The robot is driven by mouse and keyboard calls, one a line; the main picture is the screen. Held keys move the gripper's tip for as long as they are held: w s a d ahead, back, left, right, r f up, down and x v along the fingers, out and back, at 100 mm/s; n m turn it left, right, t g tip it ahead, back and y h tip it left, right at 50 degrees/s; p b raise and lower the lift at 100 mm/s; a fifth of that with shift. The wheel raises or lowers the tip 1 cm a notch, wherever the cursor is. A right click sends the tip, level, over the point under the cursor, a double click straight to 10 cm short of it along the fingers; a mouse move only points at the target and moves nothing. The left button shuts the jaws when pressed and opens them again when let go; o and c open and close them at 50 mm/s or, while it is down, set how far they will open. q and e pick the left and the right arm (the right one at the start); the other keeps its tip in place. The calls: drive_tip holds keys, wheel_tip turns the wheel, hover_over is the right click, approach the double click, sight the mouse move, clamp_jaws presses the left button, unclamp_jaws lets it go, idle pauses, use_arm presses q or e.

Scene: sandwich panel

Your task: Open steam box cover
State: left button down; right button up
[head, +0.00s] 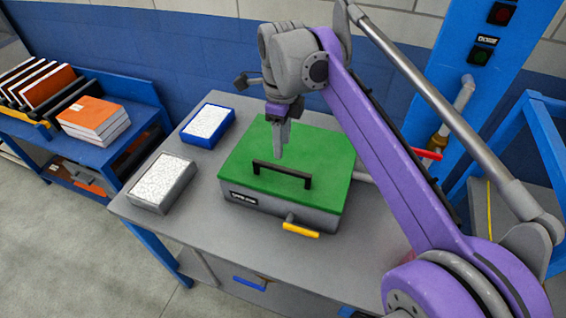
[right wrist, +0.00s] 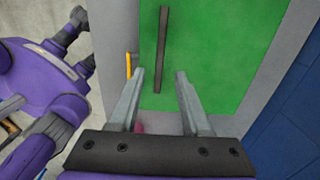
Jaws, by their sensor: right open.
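The steam box (head: 268,213) is a grey box on the table, with a flat green cover (head: 320,165) lying shut on top. A black bar handle (head: 281,171) is fixed across the cover. My right gripper (head: 279,156) points down above the cover, behind the handle in the head view. In the right wrist view its two fingers (right wrist: 158,78) are apart and empty over the green cover (right wrist: 215,50). The handle (right wrist: 162,50) lies beyond the fingertips there, apart from them. A yellow lever (head: 300,230) sticks out from the box's front. My left gripper is not identifiable.
The grey table (head: 190,220) also bears a grey tray (head: 150,196) and a blue tray (head: 190,127) with white speckled contents, left of the box. A blue panel (head: 470,100) with buttons and a pipe (head: 462,98) stand at the right. A blue shelf (head: 90,150) holds orange books.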

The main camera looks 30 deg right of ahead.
sight(282, 168)
wheel_tip(282, 168, down, 7)
drive_tip(key=shift+f+b, duration=0.2)
drive_tip(key=shift+b, duration=0.2)
clamp_jaws()
idle(1.3)
